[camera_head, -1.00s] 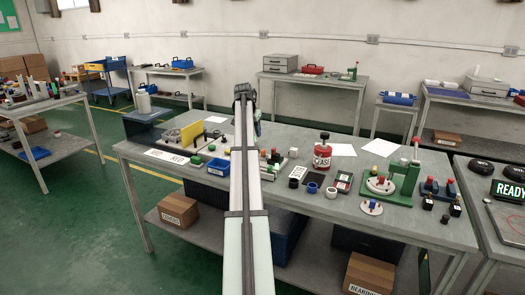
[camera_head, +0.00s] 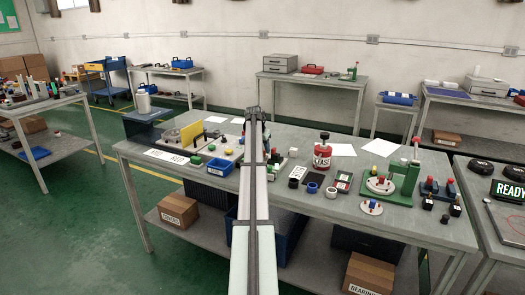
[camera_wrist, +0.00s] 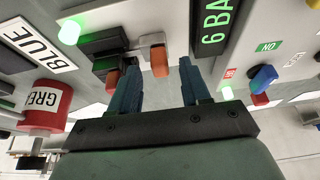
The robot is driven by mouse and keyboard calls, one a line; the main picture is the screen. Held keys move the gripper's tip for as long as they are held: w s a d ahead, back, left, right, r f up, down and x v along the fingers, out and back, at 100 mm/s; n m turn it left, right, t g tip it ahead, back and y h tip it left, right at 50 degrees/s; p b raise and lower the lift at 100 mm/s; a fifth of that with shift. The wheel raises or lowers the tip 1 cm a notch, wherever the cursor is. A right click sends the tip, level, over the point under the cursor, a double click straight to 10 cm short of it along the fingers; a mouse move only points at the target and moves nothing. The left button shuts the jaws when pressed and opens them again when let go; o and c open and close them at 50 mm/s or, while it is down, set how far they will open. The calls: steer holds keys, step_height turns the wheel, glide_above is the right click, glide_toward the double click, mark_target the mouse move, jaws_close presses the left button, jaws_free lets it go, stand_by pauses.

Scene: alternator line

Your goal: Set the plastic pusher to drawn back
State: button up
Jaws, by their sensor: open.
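In the wrist view an orange block (camera_wrist: 160,61) sticks out of a pale panel and shows between my gripper's two open fingers. It looks like the plastic pusher, though I cannot be sure. My gripper (camera_wrist: 160,76) is open and empty, its dark fingers on either side of the orange block; whether they touch it cannot be told. To the left is a dark block (camera_wrist: 103,44), with a red-orange tip (camera_wrist: 113,79) on a darker part near the left finger. In the head view my arm hides the gripper and the pusher.
In the wrist view a green display (camera_wrist: 213,28) lies just beyond the right finger, a blue knob (camera_wrist: 263,78) farther right. A red container (camera_wrist: 43,107) and a lit green lamp (camera_wrist: 70,32) are on the left. In the head view a red can (camera_head: 322,157) stands right of my arm.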

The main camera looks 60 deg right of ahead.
steer(key=shift+x, duration=0.75)
steer(key=shift+c, duration=0.5)
jaws_close()
